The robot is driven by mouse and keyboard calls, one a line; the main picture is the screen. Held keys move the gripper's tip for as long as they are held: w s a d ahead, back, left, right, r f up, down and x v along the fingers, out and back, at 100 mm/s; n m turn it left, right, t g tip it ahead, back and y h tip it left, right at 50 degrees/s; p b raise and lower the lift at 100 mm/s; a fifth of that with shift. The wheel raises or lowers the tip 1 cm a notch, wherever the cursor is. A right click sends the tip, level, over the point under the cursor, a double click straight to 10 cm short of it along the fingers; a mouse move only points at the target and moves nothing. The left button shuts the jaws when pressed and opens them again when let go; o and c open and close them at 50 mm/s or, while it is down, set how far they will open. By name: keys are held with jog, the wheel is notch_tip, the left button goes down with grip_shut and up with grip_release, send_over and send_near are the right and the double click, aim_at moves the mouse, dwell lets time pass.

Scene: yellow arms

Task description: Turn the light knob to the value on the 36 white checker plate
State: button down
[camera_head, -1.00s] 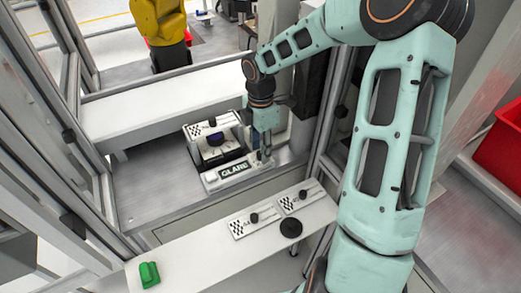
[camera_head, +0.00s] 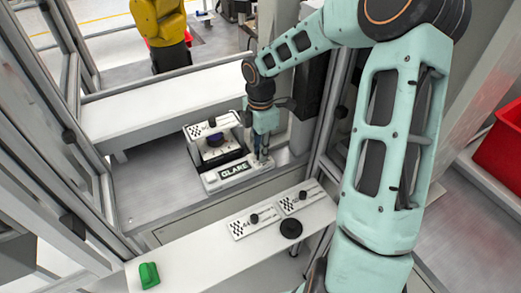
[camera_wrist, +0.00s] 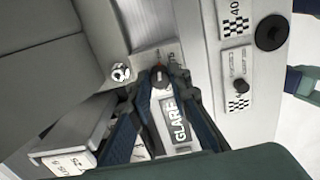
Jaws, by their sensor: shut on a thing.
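A light box (camera_head: 232,174) with a black GLARE label lies on the grey metal surface. It also shows in the wrist view (camera_wrist: 176,110). A small round light knob (camera_wrist: 159,74) with a reddish top is at the box's end. My gripper (camera_wrist: 160,76) points down at that end, with its two dark blue fingers on either side of the knob, shut on it. In the head view my gripper (camera_head: 262,157) hides the knob. White checker plates (camera_head: 252,222) lie on the front ledge. One plate (camera_wrist: 236,15) reads 40 in the wrist view; I cannot make out a 36.
Black knobs and a black disc (camera_head: 291,228) are on the front ledge (camera_head: 205,250). A green block (camera_head: 149,274) sits at its left. Metal frame posts surround the bay.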

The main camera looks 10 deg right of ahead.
jog(key=m, duration=0.6)
jog(key=shift+m+b, duration=0.4)
jog(key=m+b, duration=0.1)
jog(key=m, duration=0.5)
jog(key=shift+b, duration=0.3)
jog(key=m+b, duration=0.1)
jog(key=m, duration=0.4)
jog(key=shift+a+m, duration=0.1)
jog(key=shift+m, duration=0.2)
jog(key=m+b, duration=0.1)
jog(key=m, duration=0.4)
jog(key=c, duration=1.8)
grip_release()
